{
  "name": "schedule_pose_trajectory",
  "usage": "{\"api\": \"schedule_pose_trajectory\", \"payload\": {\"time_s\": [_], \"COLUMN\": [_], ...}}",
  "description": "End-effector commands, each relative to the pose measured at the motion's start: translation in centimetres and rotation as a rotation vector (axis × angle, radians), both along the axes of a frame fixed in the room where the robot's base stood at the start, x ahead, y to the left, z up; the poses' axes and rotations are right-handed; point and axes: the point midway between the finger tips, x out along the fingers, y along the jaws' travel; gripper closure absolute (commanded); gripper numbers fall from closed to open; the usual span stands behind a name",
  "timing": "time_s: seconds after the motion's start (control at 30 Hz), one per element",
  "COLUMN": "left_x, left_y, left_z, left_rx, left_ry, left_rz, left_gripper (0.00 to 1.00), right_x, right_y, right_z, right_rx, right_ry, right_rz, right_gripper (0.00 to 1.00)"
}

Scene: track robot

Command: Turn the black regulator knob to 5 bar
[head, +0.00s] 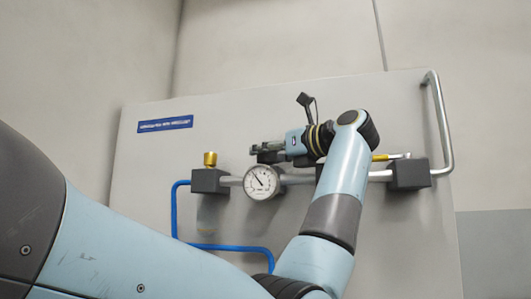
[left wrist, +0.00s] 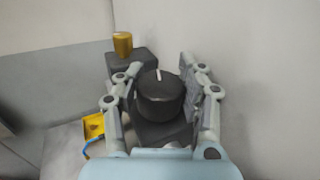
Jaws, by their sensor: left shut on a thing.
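The black regulator knob (left wrist: 160,97) shows in the left wrist view, round, with a white mark on its top near the far edge. My left gripper (left wrist: 160,78) is shut on it, one finger on each side. In the head view my left gripper (head: 266,151) is at the panel just above the pressure gauge (head: 261,182), and I cannot make out the knob there. The gauge has a white face and a dark needle pointing up and left; its numbers are too small to read. My right gripper is not in view.
A grey panel (head: 145,170) carries a pipe, a dark block (head: 208,182) with a brass cap (head: 210,159), and another dark block (head: 408,174) at right. A yellow lever (head: 384,157) sits above the pipe. A blue hose (head: 175,215) runs below.

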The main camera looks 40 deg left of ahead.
Motion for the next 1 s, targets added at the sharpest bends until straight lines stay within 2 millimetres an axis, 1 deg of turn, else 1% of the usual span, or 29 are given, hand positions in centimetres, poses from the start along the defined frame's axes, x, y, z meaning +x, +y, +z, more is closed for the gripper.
{"api": "schedule_pose_trajectory", "payload": {"time_s": [0.17, 0.37, 0.6, 1.0], "left_x": [0.0, 0.0, -0.1, 0.0], "left_y": [-0.1, -0.1, 0.0, 0.0], "left_z": [-0.2, -0.4, -0.4, -0.4], "left_rx": [-0.003, -0.002, -0.002, -0.003], "left_ry": [0.001, -0.001, -0.001, 0.004], "left_rz": [-0.023, -0.115, -0.301, -0.597], "left_gripper": [0.95, 0.95, 0.95, 0.94], "right_x": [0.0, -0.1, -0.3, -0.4], "right_y": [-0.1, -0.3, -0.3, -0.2], "right_z": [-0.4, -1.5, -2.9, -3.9], "right_rx": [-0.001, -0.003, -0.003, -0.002], "right_ry": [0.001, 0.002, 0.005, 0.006], "right_rz": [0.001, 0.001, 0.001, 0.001], "right_gripper": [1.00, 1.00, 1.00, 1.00]}}
